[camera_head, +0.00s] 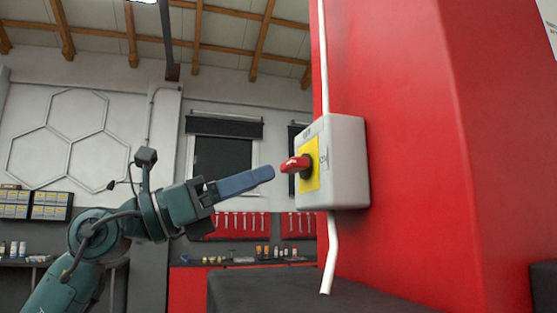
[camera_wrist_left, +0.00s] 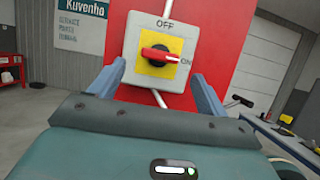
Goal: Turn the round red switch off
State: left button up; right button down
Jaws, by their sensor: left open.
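The round red switch (camera_head: 295,164) sits on a yellow plate (camera_head: 309,165) on a light grey box (camera_head: 343,160) fixed to a red panel. In the left wrist view the red switch (camera_wrist_left: 160,55) has its handle lying roughly horizontal, its right end toward the ON mark; OFF is printed above. My left gripper (camera_head: 268,174) is just left of the switch in the head view, apart from it. In the wrist view its two blue fingers (camera_wrist_left: 158,82) are spread wide on either side of the box's lower part, with nothing between them held. My right gripper is not in view.
The red panel (camera_head: 410,150) rises behind and right of the box. A white conduit (camera_head: 330,250) runs above and below the box. A dark surface (camera_head: 280,290) lies below. Workbenches and a red tool board (camera_head: 240,225) stand far back.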

aim_at(285, 168)
pick_arm(q)
jog(key=p+x, duration=0.1)
jog(key=x, duration=0.3)
jog(key=shift+d+r, duration=0.15)
jog(key=shift+w+d+r, duration=0.1)
jog(key=shift+w+d, duration=0.1)
jog(key=shift+d, duration=0.2)
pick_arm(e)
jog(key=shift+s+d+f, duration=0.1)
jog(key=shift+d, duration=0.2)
pick_arm(q)
jog(key=shift+c, duration=0.6)
jog(key=c, duration=0.9)
jog(key=shift+o, duration=0.2)
